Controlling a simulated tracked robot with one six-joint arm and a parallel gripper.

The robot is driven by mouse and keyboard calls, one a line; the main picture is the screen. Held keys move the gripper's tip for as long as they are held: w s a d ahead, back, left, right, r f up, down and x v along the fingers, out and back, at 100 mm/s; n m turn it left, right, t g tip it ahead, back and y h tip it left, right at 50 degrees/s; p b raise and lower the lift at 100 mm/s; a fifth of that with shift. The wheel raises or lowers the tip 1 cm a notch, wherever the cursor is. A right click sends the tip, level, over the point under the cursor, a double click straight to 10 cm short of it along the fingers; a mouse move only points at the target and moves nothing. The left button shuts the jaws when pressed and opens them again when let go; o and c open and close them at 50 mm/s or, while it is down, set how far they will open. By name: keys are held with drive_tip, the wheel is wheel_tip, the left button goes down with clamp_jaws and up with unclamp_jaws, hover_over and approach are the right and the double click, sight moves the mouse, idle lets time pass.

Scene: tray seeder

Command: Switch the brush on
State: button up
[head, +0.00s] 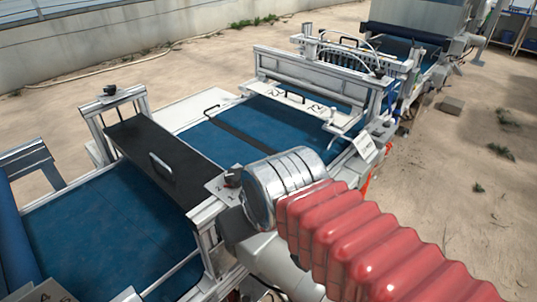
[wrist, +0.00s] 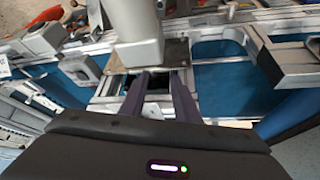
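In the head view, a small black knob (head: 233,177) sits on a light plate marked with digits, beside the black cover (head: 160,160) with a handle. I cannot tell for sure that it is the brush switch. The brush itself is not clearly visible. My gripper (wrist: 158,80) shows in the wrist view with two dark fingers apart and nothing clearly between them. The fingertips point at a flat metal plate (wrist: 175,50) on the machine frame, with a pale grey post in front of it. I cannot tell whether they touch. The head view does not show the fingers.
A second black knob (head: 109,90) stands on the far frame post. Blue belt (head: 110,230) runs through the machine, past a row of nozzles (head: 345,55) farther back. Sandy ground (head: 470,180) is open to the right.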

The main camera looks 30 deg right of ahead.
drive_tip(key=shift+o, duration=0.8)
drive_tip(key=shift+w+d+r, duration=0.2)
drive_tip(key=shift+r, duration=0.05)
drive_tip(key=shift+o, duration=0.8)
drive_tip(key=w+d+r+n+g, duration=0.2)
drive_tip(key=w+d+r+g, duration=0.1)
drive_tip(key=w+d+r, duration=0.2)
drive_tip(key=w+d, duration=0.2)
drive_tip(key=d, duration=0.1)
drive_tip(key=shift+w+d+r+h, duration=0.2)
drive_tip(key=shift+d+r+h, duration=0.05)
drive_tip(key=shift+r+h, duration=0.05)
drive_tip(key=w+d+n+g, duration=0.1)
drive_tip(key=w+d, duration=0.2)
drive_tip(key=d, duration=0.2)
drive_tip(key=w+d+r+g, duration=0.1)
drive_tip(key=w+d, duration=0.2)
drive_tip(key=d, duration=0.3)
drive_tip(key=shift+d+n+g, duration=0.15)
drive_tip(key=shift+n+g, duration=0.15)
drive_tip(key=shift+n, duration=0.1)
wheel_tip(320, 180, down, 14)
drive_tip(key=shift+s+r, duration=0.1)
drive_tip(key=shift+r, duration=0.1)
drive_tip(key=shift+c, duration=0.4)
